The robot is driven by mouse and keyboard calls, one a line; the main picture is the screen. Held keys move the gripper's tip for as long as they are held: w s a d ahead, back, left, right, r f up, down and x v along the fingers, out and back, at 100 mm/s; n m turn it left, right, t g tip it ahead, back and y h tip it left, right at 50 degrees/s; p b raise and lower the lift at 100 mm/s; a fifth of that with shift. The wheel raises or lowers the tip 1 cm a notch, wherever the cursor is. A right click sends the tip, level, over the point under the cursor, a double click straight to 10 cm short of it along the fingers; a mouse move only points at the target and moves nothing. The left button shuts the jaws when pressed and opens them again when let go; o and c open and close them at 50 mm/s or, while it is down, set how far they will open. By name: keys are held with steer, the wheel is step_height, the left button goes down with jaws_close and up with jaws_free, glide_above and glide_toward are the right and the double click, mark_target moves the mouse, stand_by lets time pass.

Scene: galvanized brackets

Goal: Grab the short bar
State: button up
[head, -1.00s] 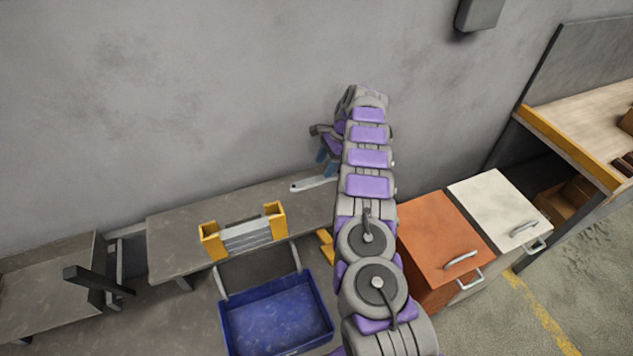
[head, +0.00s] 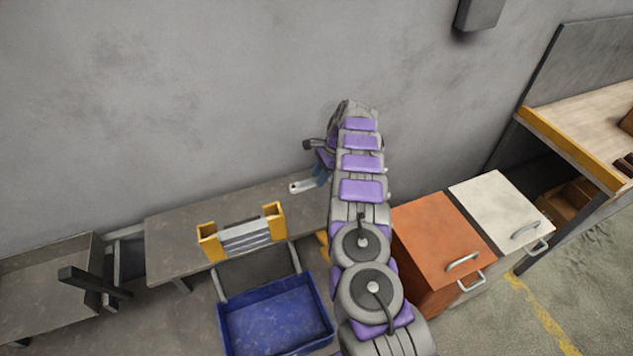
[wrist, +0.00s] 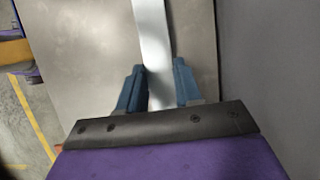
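A flat pale metal bar (head: 301,186), which seems to be the short bar, lies on the grey bench (head: 180,238) near the wall. My gripper (head: 322,175) is over its right part, and my arm hides some of that end. In the wrist view the bar (wrist: 152,35) runs up the picture between the two blue fingers of my gripper (wrist: 159,82). The fingers are apart, one on each side of the bar, with little room at the sides. I see no clear grip on it.
A yellow holder (head: 210,242) with several grey bars stands on the bench to the left. A blue bin (head: 277,312) is in front. Orange (head: 435,232) and white (head: 500,208) cabinets stand to the right of my arm. The wall is close behind the bench.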

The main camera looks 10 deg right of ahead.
jaws_close()
